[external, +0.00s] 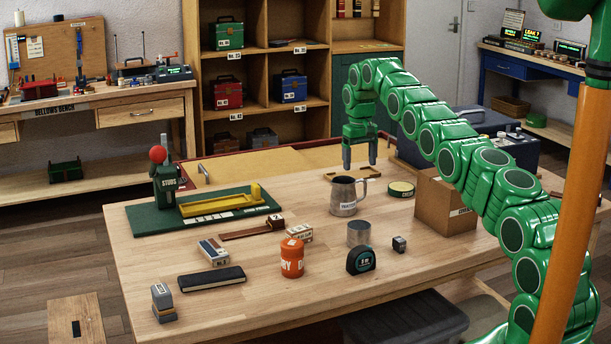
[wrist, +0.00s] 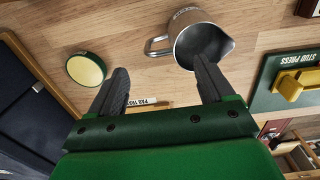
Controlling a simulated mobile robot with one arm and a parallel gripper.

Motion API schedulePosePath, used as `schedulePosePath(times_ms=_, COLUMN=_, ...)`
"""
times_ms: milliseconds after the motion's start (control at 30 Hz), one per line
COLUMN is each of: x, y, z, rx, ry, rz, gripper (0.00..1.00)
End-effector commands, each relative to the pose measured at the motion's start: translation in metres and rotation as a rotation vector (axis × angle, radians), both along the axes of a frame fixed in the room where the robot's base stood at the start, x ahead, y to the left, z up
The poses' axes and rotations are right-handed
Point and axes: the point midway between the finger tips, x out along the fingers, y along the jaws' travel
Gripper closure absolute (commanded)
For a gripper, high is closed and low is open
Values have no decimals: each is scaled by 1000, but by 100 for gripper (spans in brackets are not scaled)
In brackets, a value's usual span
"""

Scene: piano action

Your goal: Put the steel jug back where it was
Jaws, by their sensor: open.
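The steel jug (external: 346,196) stands upright on the wooden workbench, with a label on its side, behind a small grey cylinder. It also shows in the wrist view (wrist: 202,37), with its handle pointing left and its spout to the right. My gripper (external: 360,165) hangs fingers down above the bench, behind the jug and slightly to its right. In the wrist view the two dark fingers (wrist: 160,82) are spread apart with nothing between them. The jug lies beyond the fingertips, near the right finger, apparently untouched.
A round tin (external: 401,189) and a cardboard box (external: 445,203) stand right of the jug. A small tray (external: 357,172) lies below my gripper. The grey cylinder (external: 359,233), tape measure (external: 361,260) and orange canister (external: 292,258) stand in front. The green stud press (external: 205,209) is at left.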

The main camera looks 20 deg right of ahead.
Motion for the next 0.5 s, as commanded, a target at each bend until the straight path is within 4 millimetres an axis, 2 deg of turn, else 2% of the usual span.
schedulePosePath(times_ms=233, x=-7, y=1, z=10, rx=0, ry=7, rz=0, gripper=19)
schedulePosePath(times_ms=500, x=-36, y=6, z=53, rx=-2, ry=18, rz=0, gripper=19)
